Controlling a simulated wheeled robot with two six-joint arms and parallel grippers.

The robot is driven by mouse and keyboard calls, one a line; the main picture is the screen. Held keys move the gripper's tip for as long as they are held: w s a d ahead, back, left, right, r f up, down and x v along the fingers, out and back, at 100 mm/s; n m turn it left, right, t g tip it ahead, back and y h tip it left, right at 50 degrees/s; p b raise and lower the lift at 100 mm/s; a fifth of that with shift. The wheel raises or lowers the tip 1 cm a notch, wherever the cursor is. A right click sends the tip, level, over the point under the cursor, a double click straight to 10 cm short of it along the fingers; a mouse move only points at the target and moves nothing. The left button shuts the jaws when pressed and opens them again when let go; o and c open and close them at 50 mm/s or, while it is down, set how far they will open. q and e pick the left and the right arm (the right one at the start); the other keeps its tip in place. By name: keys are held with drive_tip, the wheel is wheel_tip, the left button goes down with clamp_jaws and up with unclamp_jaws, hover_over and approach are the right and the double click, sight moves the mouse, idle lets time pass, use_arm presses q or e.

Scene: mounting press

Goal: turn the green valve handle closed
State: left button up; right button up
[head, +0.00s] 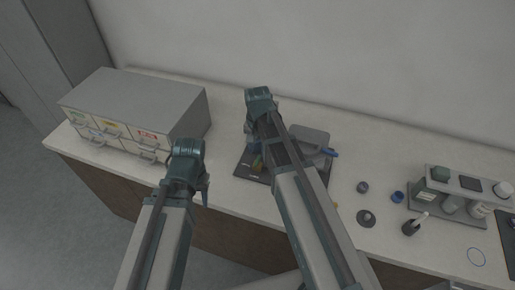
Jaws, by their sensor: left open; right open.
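The mounting press (309,136) is a grey machine on a dark base plate (245,172) near the middle of the counter. My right arm covers much of it. A small green part (257,161) shows beside my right arm, low on the press; it may be the valve handle, but it is too small and covered to tell its angle. My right gripper (250,130) is above the left side of the press, open and empty. My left gripper (204,188) is open and empty, left of the base plate near the counter's front edge. Neither gripper visibly holds anything.
A grey drawer cabinet (150,101) stands at the left. A blue lever (329,152) sticks out at the press's right. Small round parts (366,217) and a rack with bottles (455,199) stand to the right. A wall (330,45) closes off the back.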

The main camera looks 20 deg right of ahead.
sight(257, 159)
use_arm(q)
wheel_tip(257, 159, up, 9)
drive_tip(key=p, duration=0.8)
use_arm(e)
wheel_tip(257, 159, up, 9)
use_arm(q)
wheel_tip(257, 159, down, 7)
drive_tip(key=b, duration=0.7)
use_arm(e)
drive_tip(key=s+a+f+n, duration=0.3)
drive_tip(key=s+a+n, duration=0.2)
drive_tip(key=s, duration=0.2)
drive_tip(key=s+a+f+n+h, duration=0.1)
drive_tip(key=s+a+f+n, duration=0.3)
drive_tip(key=s, duration=0.4)
drive_tip(key=shift+a+n, duration=0.8)
drive_tip(key=shift+a, duration=0.05)
